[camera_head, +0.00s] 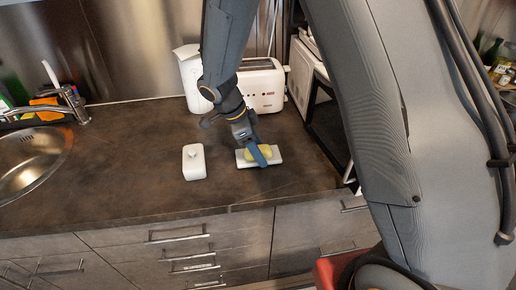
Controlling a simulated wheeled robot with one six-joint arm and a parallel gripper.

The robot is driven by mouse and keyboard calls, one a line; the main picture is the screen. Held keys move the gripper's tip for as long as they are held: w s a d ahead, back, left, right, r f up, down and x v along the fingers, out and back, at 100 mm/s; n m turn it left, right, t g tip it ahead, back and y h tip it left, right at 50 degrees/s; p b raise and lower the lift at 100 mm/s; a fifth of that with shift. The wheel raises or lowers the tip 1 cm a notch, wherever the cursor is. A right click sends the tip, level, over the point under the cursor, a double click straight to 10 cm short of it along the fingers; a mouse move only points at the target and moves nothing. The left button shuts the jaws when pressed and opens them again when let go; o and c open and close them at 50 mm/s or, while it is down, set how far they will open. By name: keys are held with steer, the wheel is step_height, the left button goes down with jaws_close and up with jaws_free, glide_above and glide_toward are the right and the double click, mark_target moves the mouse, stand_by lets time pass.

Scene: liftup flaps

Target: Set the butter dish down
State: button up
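The white butter dish base (277,160) is at the countertop, with a yellow block of butter (265,151) on it. Its white lid (194,163), with a small knob on top, stands apart on the counter to the left. My gripper (260,156) reaches down over the dish, its blue finger in front of the butter. I cannot tell from this view whether the fingers close on the butter or the dish, or whether the dish touches the counter. The far finger is hidden.
A white toaster (262,87) and a white kettle (190,78) stand behind. A dark-sided appliance (327,128) is close on the right. A sink (30,158) with a faucet (72,103) is at left. The dark countertop (120,165) is clear between the sink and lid.

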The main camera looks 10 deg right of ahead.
steer(key=shift+f, duration=0.2)
steer(key=shift+f, duration=0.15)
steer(key=o, duration=1.4)
steer(key=shift+o, duration=0.2)
steer(key=b+v, duration=0.3)
steer(key=v, duration=0.8)
steer(key=s+d+f+n+y, duration=0.1)
steer(key=s+d+n+y, duration=0.1)
steer(key=s+d+n, duration=0.5)
steer(key=s+d+f+n+t+y, duration=0.1)
steer(key=s+d+n+y, duration=0.1)
steer(key=s+d+n, duration=0.4)
steer(key=shift+s+d+f+n+y, duration=0.3)
steer(key=shift+s+d+n, duration=0.15)
steer(key=shift+n, duration=2.05)
